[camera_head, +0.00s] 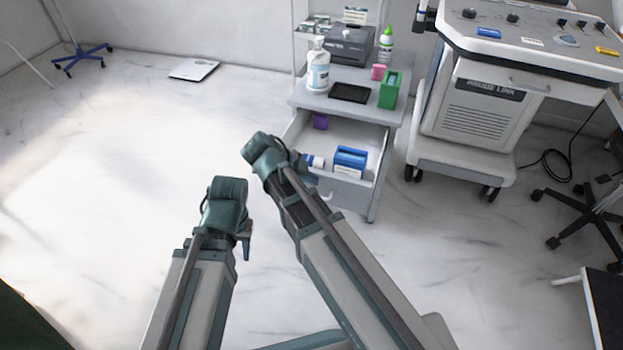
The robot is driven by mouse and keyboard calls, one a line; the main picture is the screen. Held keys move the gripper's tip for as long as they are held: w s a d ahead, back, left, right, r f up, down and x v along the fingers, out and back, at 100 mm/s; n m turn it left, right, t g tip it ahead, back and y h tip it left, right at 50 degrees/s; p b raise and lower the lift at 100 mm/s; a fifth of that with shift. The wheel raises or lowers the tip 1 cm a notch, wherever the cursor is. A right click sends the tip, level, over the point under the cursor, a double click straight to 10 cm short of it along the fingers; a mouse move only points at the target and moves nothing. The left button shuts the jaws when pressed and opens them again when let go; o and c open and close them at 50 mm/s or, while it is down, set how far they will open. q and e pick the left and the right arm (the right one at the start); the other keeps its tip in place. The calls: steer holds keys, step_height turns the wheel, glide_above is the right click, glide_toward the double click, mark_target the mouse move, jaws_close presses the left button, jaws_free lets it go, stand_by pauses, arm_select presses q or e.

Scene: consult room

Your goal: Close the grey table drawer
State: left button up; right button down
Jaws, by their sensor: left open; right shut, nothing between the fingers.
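The grey table (378,108) stands at the upper middle. Its drawer (372,150) is pulled out toward me and is open. Inside the drawer are a blue box (350,158), a purple item (321,121) and a small white and blue item (314,160). My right gripper (300,170) is shut and empty, at the drawer's front left; my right arm hides part of the drawer front, and I cannot tell whether they touch. My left gripper (247,244) is open and empty, pointing down over the floor, left of and apart from the drawer.
On the table top are a white bottle (318,68), a black tray (350,92), a green box (390,90) and a dark printer-like device (351,45). A wheeled machine (478,110) stands to the right.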

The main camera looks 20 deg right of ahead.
steer(key=w+d, duration=0.6)
steer(key=w, duration=0.4)
steer(key=w+d, duration=0.7)
steer(key=w, duration=0.3)
steer(key=shift+d, duration=0.2)
steer(key=shift+s, duration=0.1)
